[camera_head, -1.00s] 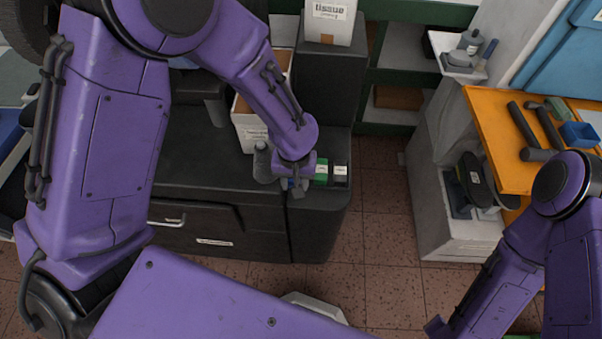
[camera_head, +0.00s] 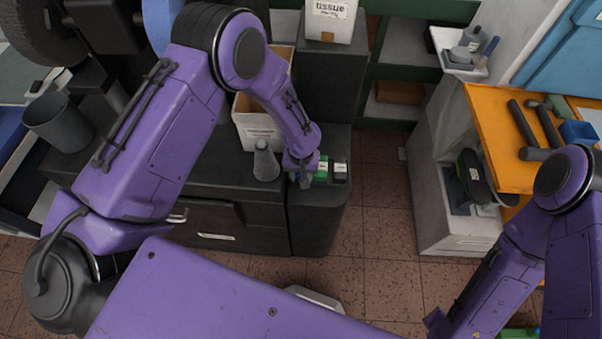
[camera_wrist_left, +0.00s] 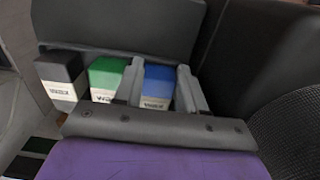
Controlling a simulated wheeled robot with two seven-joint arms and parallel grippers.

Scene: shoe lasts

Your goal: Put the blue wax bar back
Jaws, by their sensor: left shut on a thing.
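My left gripper (camera_head: 302,181) is at the right end of the dark bench. In the left wrist view its two fingers (camera_wrist_left: 163,88) are shut on the blue wax bar (camera_wrist_left: 158,84), one on each side. The blue bar is in line with the green wax bar (camera_wrist_left: 106,76) and a black wax bar (camera_wrist_left: 60,78). I cannot tell whether its bottom rests on the surface. In the head view the green bar (camera_head: 322,170) and black bar (camera_head: 340,173) are just right of the gripper, which hides the blue one.
A grey bottle (camera_head: 265,162) stands left of the gripper, in front of a white box (camera_head: 259,132). A dark block bearing a tissue box (camera_head: 330,20) rises behind the bars. An orange bench with hammers (camera_head: 523,128) is at right. Tiled floor (camera_head: 385,210) lies between.

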